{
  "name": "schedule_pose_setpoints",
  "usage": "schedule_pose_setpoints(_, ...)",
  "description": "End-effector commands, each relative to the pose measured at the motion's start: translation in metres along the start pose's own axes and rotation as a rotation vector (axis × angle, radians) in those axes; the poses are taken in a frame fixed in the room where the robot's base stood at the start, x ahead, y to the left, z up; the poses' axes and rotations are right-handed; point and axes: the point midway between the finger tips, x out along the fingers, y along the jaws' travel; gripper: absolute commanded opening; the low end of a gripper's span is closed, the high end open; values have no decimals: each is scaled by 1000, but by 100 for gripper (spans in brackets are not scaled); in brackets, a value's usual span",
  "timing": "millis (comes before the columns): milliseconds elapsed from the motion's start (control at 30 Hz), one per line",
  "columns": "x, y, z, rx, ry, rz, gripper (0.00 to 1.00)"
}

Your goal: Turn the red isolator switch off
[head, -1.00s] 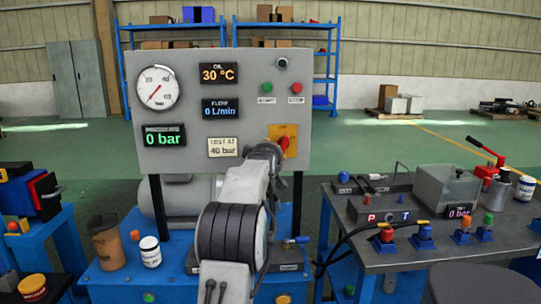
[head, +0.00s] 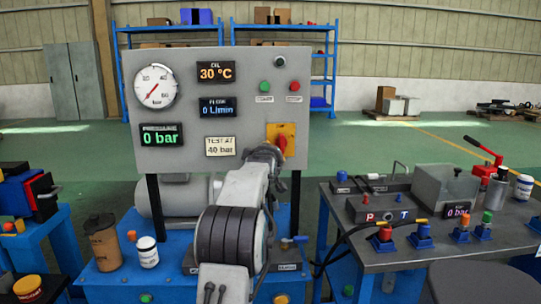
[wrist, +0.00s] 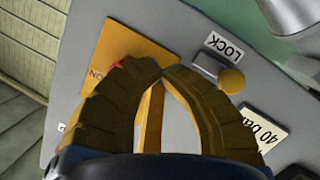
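The red isolator switch (head: 281,143) sits on a yellow plate (head: 289,130) at the lower right of the grey panel. Its handle looks roughly upright in the head view. In the wrist view only a bit of red (wrist: 118,64) shows beside the left finger, near the "ON" lettering on the yellow plate (wrist: 135,42); the rest is hidden. My gripper (head: 274,154) is just left of and below the switch in the head view. In the wrist view its fingertips (wrist: 163,70) nearly meet, with nothing seen between them. I cannot tell whether a finger touches the switch.
A "LOCK" label (wrist: 224,47) and a small yellow-ended part (wrist: 232,80) are near the right finger. The panel (head: 190,60) carries a gauge and displays. A bench (head: 400,258) with hydraulic parts stands to the right. A brown cup (head: 103,242) stands at lower left.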

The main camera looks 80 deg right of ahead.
Motion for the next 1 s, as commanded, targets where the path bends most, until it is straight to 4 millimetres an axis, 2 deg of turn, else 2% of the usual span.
schedule_pose_setpoints(267,0,-1,3,1,-5,-2,0)
schedule_pose_setpoints(467,-10,0,1,1,-4,-2,0)
schedule_pose_setpoints(1000,-83,0,-1,0,1,0,0)
